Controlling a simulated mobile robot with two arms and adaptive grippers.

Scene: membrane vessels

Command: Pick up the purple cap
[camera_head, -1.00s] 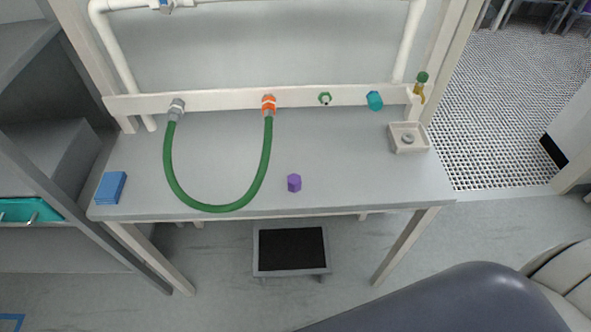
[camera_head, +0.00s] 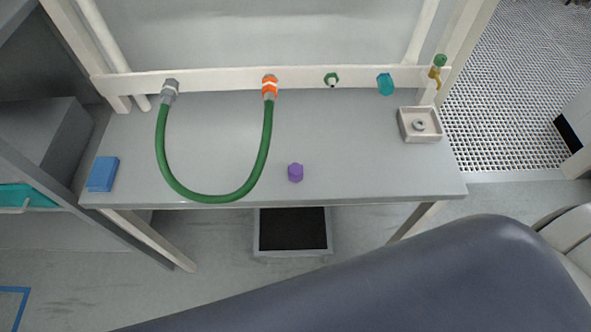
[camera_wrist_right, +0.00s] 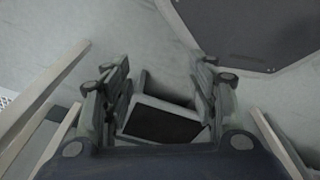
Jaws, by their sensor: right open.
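The purple cap (camera_head: 295,172) is small and hexagonal. It sits on the grey table (camera_head: 350,180), near the middle of its front edge, with clear surface around it. My right gripper (camera_wrist_right: 160,95) shows in the right wrist view with its two fingers spread apart and nothing between them. Beyond the fingers are the floor and a black-topped step, and the cap is not in that view. No gripper shows in the head view; a large dark part of my arm fills its lower right. My left gripper is in neither view.
A green hose (camera_head: 222,197) loops over the table left of the cap, joined to a white rail (camera_head: 220,80). A blue block (camera_head: 103,174) lies at the left. A teal fitting (camera_head: 385,84) and a small beige tray (camera_head: 407,136) are at the right. A black-topped step (camera_head: 292,230) stands below.

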